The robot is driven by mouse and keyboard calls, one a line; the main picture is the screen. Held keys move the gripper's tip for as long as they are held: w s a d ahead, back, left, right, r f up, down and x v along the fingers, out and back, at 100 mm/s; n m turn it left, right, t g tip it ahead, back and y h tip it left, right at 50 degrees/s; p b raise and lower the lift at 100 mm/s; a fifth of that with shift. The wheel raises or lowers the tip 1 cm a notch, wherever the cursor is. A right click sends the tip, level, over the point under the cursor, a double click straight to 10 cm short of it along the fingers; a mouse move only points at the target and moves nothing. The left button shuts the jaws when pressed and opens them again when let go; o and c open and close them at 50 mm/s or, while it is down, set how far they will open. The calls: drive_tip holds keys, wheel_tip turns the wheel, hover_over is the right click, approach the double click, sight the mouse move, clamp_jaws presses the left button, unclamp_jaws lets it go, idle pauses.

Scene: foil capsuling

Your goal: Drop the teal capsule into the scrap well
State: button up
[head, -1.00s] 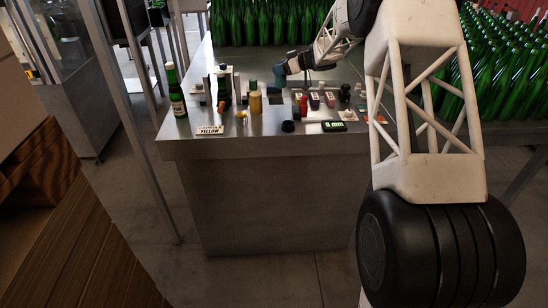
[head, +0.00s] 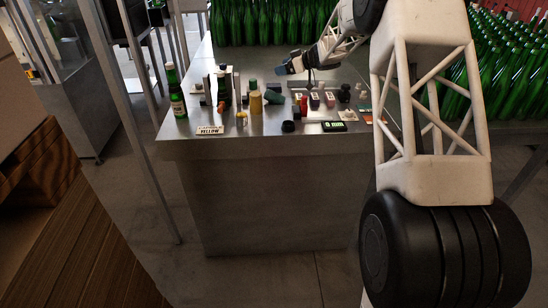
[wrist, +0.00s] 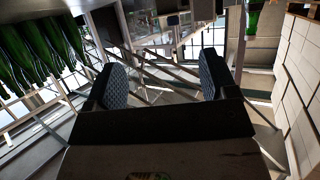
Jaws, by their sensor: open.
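The teal capsule (head: 272,98) lies tilted on its side on the steel bench, right of the yellow bottle. It is at or over the front of a dark square opening (head: 271,86), which looks like the scrap well; I cannot tell whether any of it is inside. My gripper (head: 284,68) is behind and above the capsule, apart from it. In the wrist view my gripper (wrist: 165,85) is open, with two blue textured pads and nothing between them.
A green bottle (head: 175,90) stands at the bench's left. A yellow bottle (head: 255,99) stands close left of the capsule. Small capsules and blocks (head: 315,100) stand to the right. A "YELLOW" card (head: 210,130) and a display (head: 333,126) are at the front edge.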

drive_tip(key=v, duration=0.6)
idle(0.4)
idle(0.4)
drive_tip(key=s+d+r+m+t+h, duration=0.2)
drive_tip(key=s+r+m+t+h, duration=0.55)
drive_tip(key=r, duration=0.65)
drive_tip(key=s+d+r+m+h, duration=0.1)
drive_tip(key=s+d+h, duration=0.1)
drive_tip(key=s, duration=0.6)
drive_tip(key=s+d+r+m+h, duration=0.1)
drive_tip(key=s+d+r+h, duration=0.1)
drive_tip(key=s, duration=0.5)
drive_tip(key=s+a+f+m+g, duration=0.1)
drive_tip(key=s+f+g, duration=0.2)
drive_tip(key=s, duration=1.3)
drive_tip(key=s+a+f+m+g, duration=0.1)
drive_tip(key=s+f+g, duration=0.3)
drive_tip(key=s, duration=1.2)
drive_tip(key=s+a+f+m+g, duration=0.1)
drive_tip(key=s+f+g, duration=0.2)
drive_tip(key=s+f, duration=0.4)
drive_tip(key=s, duration=0.9)
drive_tip(key=shift+a+g, duration=0.35)
drive_tip(key=shift+a, duration=0.05)
